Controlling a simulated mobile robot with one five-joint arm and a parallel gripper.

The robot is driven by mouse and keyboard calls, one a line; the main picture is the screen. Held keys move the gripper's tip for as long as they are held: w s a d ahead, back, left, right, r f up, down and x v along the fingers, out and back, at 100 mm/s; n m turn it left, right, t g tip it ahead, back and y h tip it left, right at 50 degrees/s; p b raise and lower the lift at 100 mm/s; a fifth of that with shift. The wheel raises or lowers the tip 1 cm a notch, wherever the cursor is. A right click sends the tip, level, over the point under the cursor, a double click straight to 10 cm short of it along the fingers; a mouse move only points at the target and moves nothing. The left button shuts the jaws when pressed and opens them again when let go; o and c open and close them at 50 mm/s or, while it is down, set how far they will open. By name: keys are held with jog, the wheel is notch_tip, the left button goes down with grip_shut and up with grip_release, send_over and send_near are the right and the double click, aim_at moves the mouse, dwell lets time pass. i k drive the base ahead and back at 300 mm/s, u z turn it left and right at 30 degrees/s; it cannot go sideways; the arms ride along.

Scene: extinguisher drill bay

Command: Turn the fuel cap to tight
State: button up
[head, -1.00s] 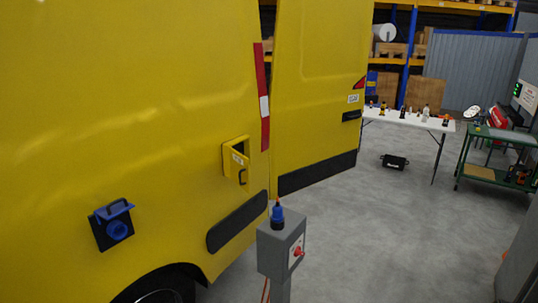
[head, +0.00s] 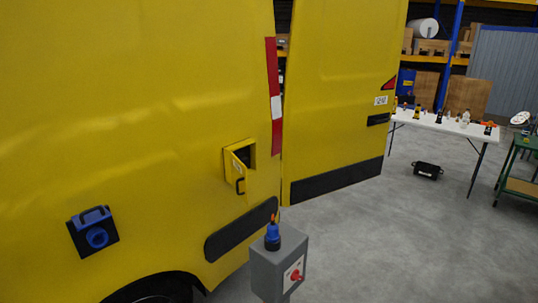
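A small yellow flap (head: 234,176) with a dark handle stands open on the side of the yellow van. My gripper is not in view.
A blue socket with a raised lid (head: 95,236) sits on the van (head: 130,120) at left. A grey post box (head: 279,262) with a red knob and a blue-and-black object (head: 272,236) on top stands close in front.

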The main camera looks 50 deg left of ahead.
aim_at(243, 159)
jog(key=u, duration=0.15)
jog(key=i, duration=2.25)
jog(key=u, duration=2.05)
